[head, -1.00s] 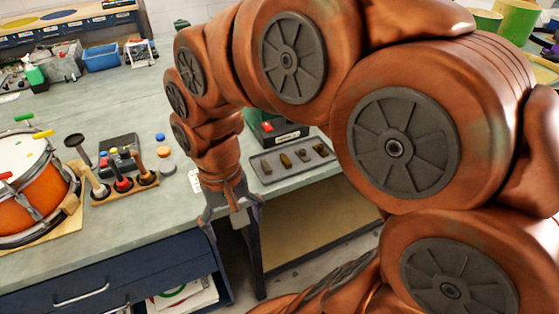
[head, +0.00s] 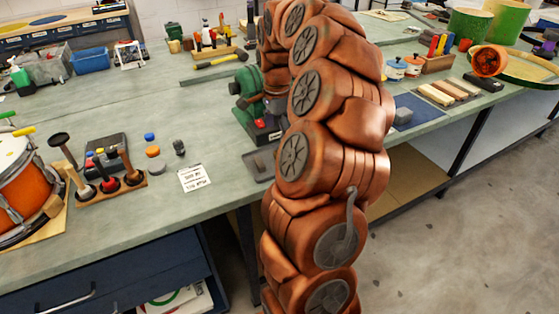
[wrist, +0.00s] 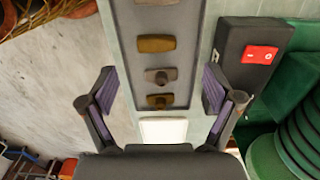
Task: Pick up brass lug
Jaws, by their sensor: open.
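In the wrist view a grey tray (wrist: 125,12) holds several small metal lugs in a row. The brass lug (wrist: 157,43) looks like the yellow-brown block in the upper middle. A greyer lug (wrist: 160,76) and a small brown lug (wrist: 160,101) lie below it; another is at the top edge. My gripper (wrist: 160,82) is open and empty above the tray, its fingers on either side of the row, with the brass lug just past the fingertips. In the head view my arm hides the gripper and lugs; only part of the tray (head: 259,164) shows.
A green machine (head: 238,97) with a dark base and red switch (wrist: 260,54) stands close beside the tray. A white card (head: 193,177) lies on the bench near it. The bench edge and open floor (wrist: 60,90) are on the tray's other side.

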